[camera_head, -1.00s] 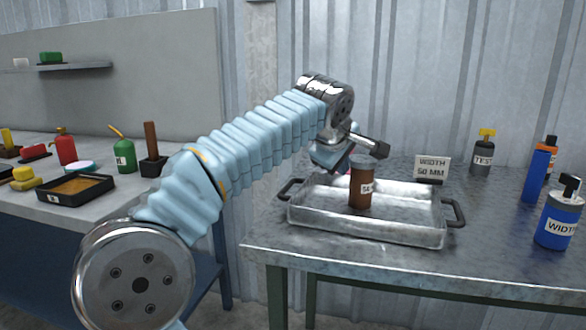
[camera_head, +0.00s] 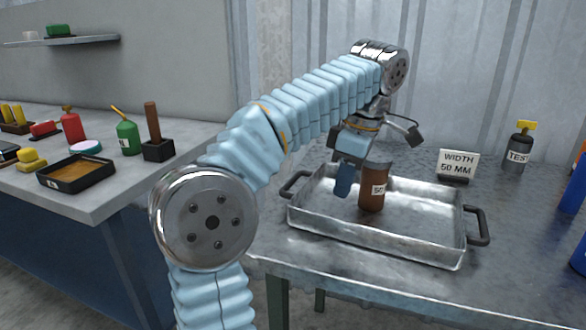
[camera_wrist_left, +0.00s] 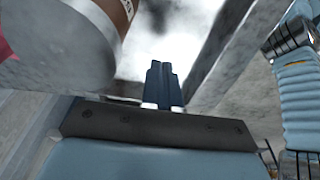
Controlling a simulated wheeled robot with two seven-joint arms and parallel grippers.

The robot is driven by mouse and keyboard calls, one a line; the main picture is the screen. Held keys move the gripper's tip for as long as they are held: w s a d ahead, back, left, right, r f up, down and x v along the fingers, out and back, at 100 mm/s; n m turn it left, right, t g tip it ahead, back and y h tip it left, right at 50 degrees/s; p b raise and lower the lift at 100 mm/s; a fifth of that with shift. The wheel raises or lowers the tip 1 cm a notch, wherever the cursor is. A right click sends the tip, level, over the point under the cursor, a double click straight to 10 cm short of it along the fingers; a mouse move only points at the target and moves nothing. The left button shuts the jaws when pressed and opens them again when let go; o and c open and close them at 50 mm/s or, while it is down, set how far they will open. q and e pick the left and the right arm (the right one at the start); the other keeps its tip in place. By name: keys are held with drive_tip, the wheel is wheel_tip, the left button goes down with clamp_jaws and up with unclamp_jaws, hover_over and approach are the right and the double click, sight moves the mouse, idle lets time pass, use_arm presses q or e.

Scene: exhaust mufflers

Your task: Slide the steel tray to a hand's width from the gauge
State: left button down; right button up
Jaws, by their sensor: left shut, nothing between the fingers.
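The steel tray (camera_head: 400,245) is a shallow metal tray with dark handles at both ends. It lies flat on the metal table in the head view. A brown jar (camera_head: 373,190) with a white label stands upright in it. My left gripper (camera_head: 344,184) points down over the tray's left part, just left of the jar. Its blue fingers (camera_wrist_left: 163,88) are together and empty in the left wrist view, where the jar (camera_wrist_left: 116,14) shows at top left. Whether the fingertips touch the tray is unclear. No thing is clearly recognisable as a gauge. My right gripper is not in view.
A "WIDTH 50 MM" sign (camera_head: 458,165) stands behind the tray's right end, and a dark "TEST" bottle (camera_head: 517,152) is farther right. Blue containers (camera_head: 575,190) are cut off at the right edge. The tabletop between tray and containers is clear.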

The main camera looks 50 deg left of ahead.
sight(284, 189)
use_arm(q)
drive_tip(key=s+a, duration=0.1)
drive_tip(key=a, duration=0.2)
drive_tip(key=s+a, duration=0.2)
drive_tip(key=a, duration=0.1)
drive_tip(key=s+a, duration=0.2)
drive_tip(key=a, duration=0.1)
drive_tip(key=shift+a, duration=0.35)
drive_tip(key=shift+s+a+f, duration=0.25)
drive_tip(key=shift+a+f, duration=0.05)
drive_tip(key=shift+f, duration=0.3)
drive_tip(key=shift+d+f, duration=0.1)
drive_tip(key=shift+f, duration=0.15)
drive_tip(key=shift+f, duration=0.1)
